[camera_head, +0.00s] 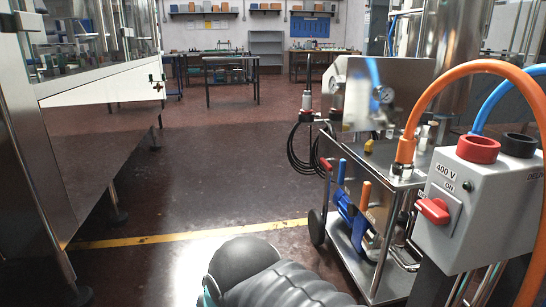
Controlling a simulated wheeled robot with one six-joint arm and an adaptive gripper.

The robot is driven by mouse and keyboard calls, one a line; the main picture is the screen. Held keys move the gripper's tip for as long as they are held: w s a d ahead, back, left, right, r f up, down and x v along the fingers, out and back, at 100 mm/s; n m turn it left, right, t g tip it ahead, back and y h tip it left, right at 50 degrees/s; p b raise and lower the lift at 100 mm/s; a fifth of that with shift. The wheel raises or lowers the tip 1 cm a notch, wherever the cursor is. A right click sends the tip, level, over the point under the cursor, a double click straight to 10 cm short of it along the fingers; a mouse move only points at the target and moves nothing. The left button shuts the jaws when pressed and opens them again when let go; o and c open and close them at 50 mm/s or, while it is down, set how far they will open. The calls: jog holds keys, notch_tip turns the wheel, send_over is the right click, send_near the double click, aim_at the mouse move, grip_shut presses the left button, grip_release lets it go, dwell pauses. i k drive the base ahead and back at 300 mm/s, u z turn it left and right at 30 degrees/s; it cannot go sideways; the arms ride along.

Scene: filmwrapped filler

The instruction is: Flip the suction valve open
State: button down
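I cannot clearly make out a suction valve in the head view. A steel cart (340,253) at the right carries a steel panel with gauges (384,95) and several small fittings. One fitting has a yellow cap (369,146). An orange hose (430,88) curves down to an orange coupling on the cart top. My gripper is not in view, so its state and its distance from the cart are hidden.
A grey 400 V switch box (462,228) with a red knob (433,210) stands close at the right. Steel machinery (75,165) lines the left. The dark floor (215,185) between is clear, crossed by a yellow line (185,236). Tables (232,60) stand far back.

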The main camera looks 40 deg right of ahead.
aim_at(341, 179)
jog(key=i, duration=1.15)
jog(key=z, duration=1)
jog(key=i, duration=0.75)
jog(key=z, duration=0.6)
